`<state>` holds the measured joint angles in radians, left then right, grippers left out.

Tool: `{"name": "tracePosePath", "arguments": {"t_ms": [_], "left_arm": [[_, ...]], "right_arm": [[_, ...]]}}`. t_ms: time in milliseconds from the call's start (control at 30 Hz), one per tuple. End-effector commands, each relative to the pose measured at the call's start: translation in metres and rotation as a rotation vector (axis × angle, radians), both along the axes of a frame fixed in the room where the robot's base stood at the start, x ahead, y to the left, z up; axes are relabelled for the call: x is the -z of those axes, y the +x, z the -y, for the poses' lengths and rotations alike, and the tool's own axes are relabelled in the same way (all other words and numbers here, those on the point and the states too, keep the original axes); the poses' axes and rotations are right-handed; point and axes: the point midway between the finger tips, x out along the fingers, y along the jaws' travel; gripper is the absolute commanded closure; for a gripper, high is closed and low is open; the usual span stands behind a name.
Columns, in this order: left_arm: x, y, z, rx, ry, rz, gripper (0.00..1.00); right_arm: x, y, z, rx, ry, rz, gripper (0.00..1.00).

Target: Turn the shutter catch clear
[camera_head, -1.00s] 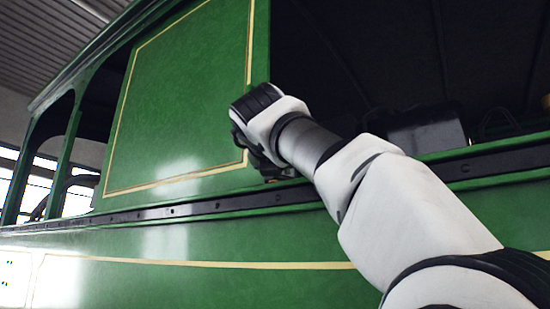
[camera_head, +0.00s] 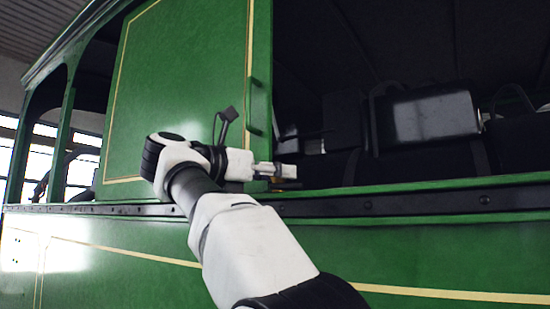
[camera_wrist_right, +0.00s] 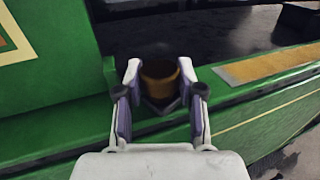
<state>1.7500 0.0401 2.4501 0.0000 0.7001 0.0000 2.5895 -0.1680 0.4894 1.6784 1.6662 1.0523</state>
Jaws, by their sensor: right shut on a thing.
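The shutter (camera_head: 180,80) is a green panel with a cream border line on the tram's side, upright beside a dark opening. A small brass-coloured, round piece, which looks like the shutter catch (camera_wrist_right: 160,72), sits between the fingertips in the right wrist view, near the green sill. My right gripper (camera_head: 280,171) is at the shutter's lower right edge, its fingers pointing right. It also shows in the right wrist view (camera_wrist_right: 159,88), a finger on each side of the brass piece, shut on it. The fingers hide part of the catch. My left gripper is not in view.
A dark riveted rail (camera_head: 400,205) runs under the opening, above green lower panelling (camera_head: 420,255). Inside the dark opening stand a grey box (camera_head: 435,115) and dark fittings. A slim green handle (camera_head: 259,105) stands on the shutter's right edge.

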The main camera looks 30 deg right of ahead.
Motion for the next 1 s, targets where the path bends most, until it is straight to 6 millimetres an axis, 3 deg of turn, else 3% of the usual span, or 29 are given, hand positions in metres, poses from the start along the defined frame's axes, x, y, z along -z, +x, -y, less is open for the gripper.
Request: {"name": "tracePosePath", "arguments": {"t_ms": [200,667,700,733,767,1000], "left_arm": [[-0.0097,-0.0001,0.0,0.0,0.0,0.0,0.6],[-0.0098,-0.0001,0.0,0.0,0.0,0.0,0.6],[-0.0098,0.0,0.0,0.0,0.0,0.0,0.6],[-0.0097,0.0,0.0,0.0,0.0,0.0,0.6],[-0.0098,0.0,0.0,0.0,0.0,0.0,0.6],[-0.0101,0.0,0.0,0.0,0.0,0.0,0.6]], "right_arm": [[0.0006,0.0007,0.0014,0.059,0.004,-0.001,0.97],[0.0035,0.0008,0.0016,0.074,0.006,-0.005,0.97],[0.0036,0.0008,0.0016,0.074,0.007,-0.005,0.52],[0.0036,0.0008,0.0016,0.074,0.007,-0.005,0.41],[0.0034,0.0008,0.0016,0.074,0.006,-0.005,0.37],[0.0019,0.0004,0.0012,0.072,0.004,-0.003,0.37]]}}
